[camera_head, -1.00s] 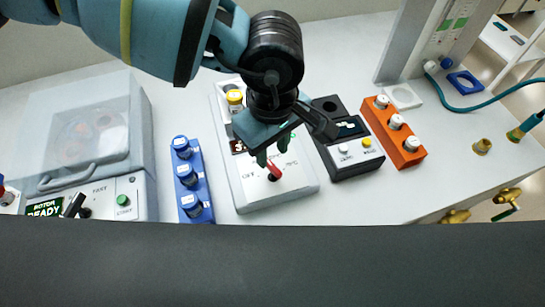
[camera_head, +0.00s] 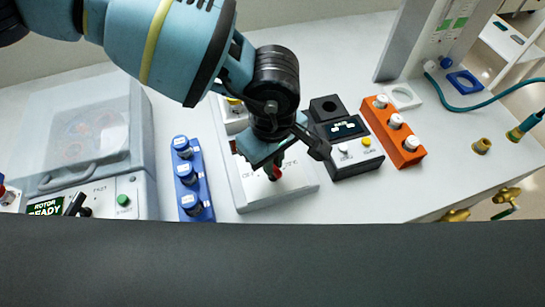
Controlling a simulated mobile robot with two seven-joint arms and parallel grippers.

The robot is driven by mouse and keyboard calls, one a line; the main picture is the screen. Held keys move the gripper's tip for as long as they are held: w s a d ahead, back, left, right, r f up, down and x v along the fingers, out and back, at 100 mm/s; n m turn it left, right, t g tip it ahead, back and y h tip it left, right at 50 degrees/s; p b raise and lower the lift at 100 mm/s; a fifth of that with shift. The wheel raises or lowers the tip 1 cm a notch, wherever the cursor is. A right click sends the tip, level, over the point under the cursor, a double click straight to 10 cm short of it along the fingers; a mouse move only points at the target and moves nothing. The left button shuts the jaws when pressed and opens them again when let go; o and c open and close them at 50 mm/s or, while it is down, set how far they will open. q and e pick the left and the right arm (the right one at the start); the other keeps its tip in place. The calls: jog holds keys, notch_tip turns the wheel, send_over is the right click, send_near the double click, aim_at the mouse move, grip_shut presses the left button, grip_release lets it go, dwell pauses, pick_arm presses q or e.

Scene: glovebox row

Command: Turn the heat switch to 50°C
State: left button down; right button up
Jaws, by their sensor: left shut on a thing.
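The heat switch (camera_head: 276,174) is a small red-tipped lever on the front of a white device (camera_head: 300,187). My left gripper (camera_head: 274,172) comes down over this device from the upper left and is shut on the switch lever. The gripper and wrist hide most of the device's middle and much of its markings, so the lever's exact setting cannot be read. My right gripper is not in view.
A blue rack (camera_head: 185,170) of vials stands left of the device, beside a centrifuge (camera_head: 85,130) with a clear lid. A black instrument (camera_head: 347,140) and an orange rack (camera_head: 396,130) stand to the right. The bench's right part is mostly clear.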

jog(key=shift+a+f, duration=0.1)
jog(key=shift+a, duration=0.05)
pick_arm(q)
jog(key=m+b, duration=0.2)
jog(key=m, duration=0.3)
jog(key=shift+f, duration=0.1)
jog(key=shift+m+b, duration=0.7)
jog(key=shift+m, duration=0.9)
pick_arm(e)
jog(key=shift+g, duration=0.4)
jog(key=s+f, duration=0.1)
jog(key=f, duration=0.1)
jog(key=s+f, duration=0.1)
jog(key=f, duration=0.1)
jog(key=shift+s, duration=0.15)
pick_arm(q)
jog(key=shift+r+m, duration=0.2)
jog(key=shift+m, duration=0.2)
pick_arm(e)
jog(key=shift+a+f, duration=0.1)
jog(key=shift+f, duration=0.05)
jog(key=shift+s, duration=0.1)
pick_arm(q)
jog(key=c, duration=1.5)
grip_release()
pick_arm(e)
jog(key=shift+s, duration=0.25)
